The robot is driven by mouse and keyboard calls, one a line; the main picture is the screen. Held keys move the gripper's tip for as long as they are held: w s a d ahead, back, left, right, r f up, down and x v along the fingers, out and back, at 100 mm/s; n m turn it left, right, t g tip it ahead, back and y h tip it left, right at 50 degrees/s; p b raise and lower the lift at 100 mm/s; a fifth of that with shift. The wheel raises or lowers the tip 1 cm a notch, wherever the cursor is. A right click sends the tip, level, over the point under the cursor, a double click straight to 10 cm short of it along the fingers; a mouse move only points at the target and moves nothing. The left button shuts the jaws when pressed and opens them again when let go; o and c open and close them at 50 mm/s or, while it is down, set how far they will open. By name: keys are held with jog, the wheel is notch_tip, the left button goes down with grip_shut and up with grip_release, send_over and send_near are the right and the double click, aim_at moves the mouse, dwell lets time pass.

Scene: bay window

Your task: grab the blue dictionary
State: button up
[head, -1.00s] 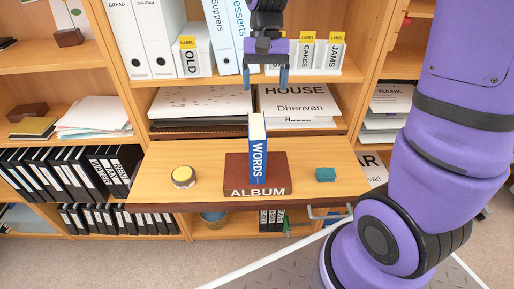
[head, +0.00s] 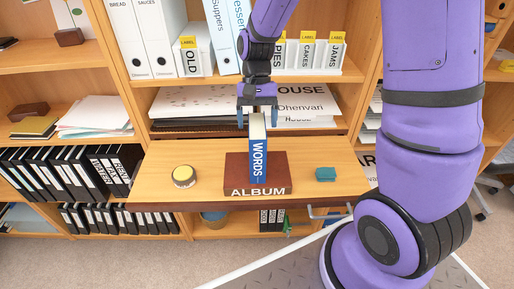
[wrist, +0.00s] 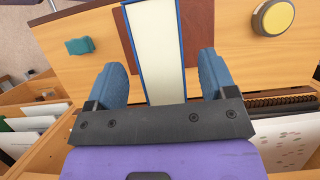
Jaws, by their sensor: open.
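The blue dictionary (head: 258,152), with "WORDS" on its spine, stands upright on a brown album (head: 236,181) lying on the pull-out shelf. My gripper (head: 258,118) is open, pointing down just above and behind the top of the dictionary in the head view. In the wrist view the dictionary (wrist: 155,45) shows its pale page edges between two blue covers, and it lies in line with the gap between the fingers of my gripper (wrist: 165,70). A finger stands on each side of it, apart from the covers in that view.
On the shelf (head: 215,158) a yellow-topped round tin (head: 184,176) stands left and a teal block (head: 326,174) right of the album. Behind, a compartment holds stacked large papers (head: 200,103). Labelled boxes and binders (head: 190,50) stand above.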

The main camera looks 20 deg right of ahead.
aim_at(257, 148)
jog(key=shift+x, duration=1.85)
jog(key=shift+w+f, duration=0.1)
jog(key=shift+f, duration=0.05)
grip_shut()
